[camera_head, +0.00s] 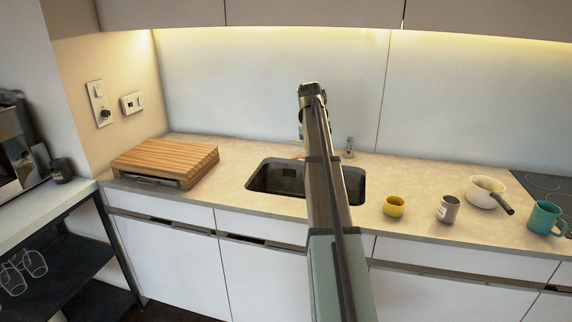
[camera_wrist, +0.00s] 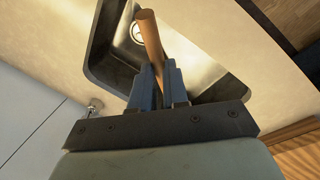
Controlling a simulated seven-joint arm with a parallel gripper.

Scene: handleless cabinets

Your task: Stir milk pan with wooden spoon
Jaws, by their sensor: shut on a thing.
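The milk pan (camera_head: 485,192) is cream-white with a dark handle pointing to the lower right. It stands on the counter at the right, beside the dark hob. In the wrist view my gripper (camera_wrist: 157,78) is shut on the wooden spoon (camera_wrist: 150,38), of which a plain round brown shaft shows between and beyond the fingers. The spoon's other end is hidden by the gripper. The gripper is above or near the sink, well to the left of the pan. In the head view my arm hides the gripper.
The sink (camera_head: 262,180) lies in the counter's middle. A wooden board (camera_head: 165,158) is at the left. A tap (camera_head: 350,148) rises behind the sink.

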